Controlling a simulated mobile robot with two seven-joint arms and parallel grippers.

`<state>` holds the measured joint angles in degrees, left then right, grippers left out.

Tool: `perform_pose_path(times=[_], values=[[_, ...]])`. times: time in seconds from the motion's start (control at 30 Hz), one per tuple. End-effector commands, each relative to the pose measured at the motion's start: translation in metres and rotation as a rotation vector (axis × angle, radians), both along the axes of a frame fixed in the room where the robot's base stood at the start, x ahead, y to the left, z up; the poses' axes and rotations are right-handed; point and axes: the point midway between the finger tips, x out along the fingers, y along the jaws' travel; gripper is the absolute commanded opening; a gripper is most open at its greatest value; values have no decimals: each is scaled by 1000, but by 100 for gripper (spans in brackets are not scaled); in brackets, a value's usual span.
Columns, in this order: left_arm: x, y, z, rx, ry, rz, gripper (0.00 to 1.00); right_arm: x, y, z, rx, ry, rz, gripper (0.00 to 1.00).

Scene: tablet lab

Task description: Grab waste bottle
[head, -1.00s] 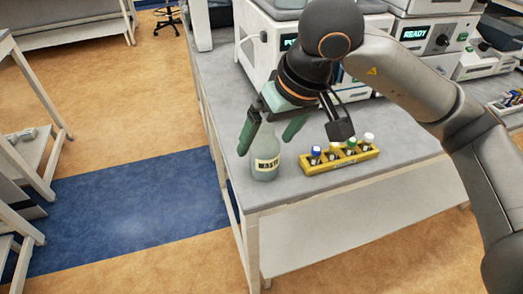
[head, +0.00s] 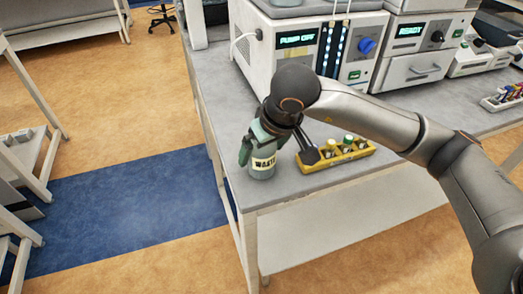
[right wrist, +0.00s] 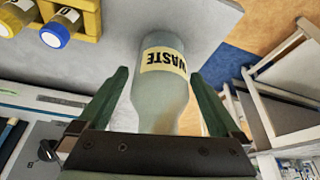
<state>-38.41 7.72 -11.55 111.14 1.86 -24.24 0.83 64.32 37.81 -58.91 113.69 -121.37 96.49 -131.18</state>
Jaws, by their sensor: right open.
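The waste bottle (head: 262,163) is a pale grey-green bottle with a cream label reading "WASTE". It stands upright near the front left corner of the bench. My right gripper (head: 257,143) is at its upper part, with green fingers on either side of it. In the right wrist view the bottle (right wrist: 160,90) lies between the two open fingers (right wrist: 160,98), with gaps visible on both sides. The bottle's neck and top are hidden by my gripper. My left gripper is not in view.
A yellow rack (head: 345,158) with capped vials stands just right of the bottle, close to my right wrist. A white instrument reading "PUMP OFF" (head: 297,40) stands behind on the grey bench (head: 222,95). The bench's left edge is near the bottle.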

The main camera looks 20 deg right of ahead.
Motion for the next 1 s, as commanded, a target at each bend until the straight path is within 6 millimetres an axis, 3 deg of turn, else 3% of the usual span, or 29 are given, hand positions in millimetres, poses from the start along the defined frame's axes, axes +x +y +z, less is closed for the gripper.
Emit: perform_pose_path(times=[0.33, 1.0], values=[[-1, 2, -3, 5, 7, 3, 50, 3, 1, -9, 0, -1, 2, 99], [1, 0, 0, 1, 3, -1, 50, 3, 1, -8, 0, -1, 1, 24]])
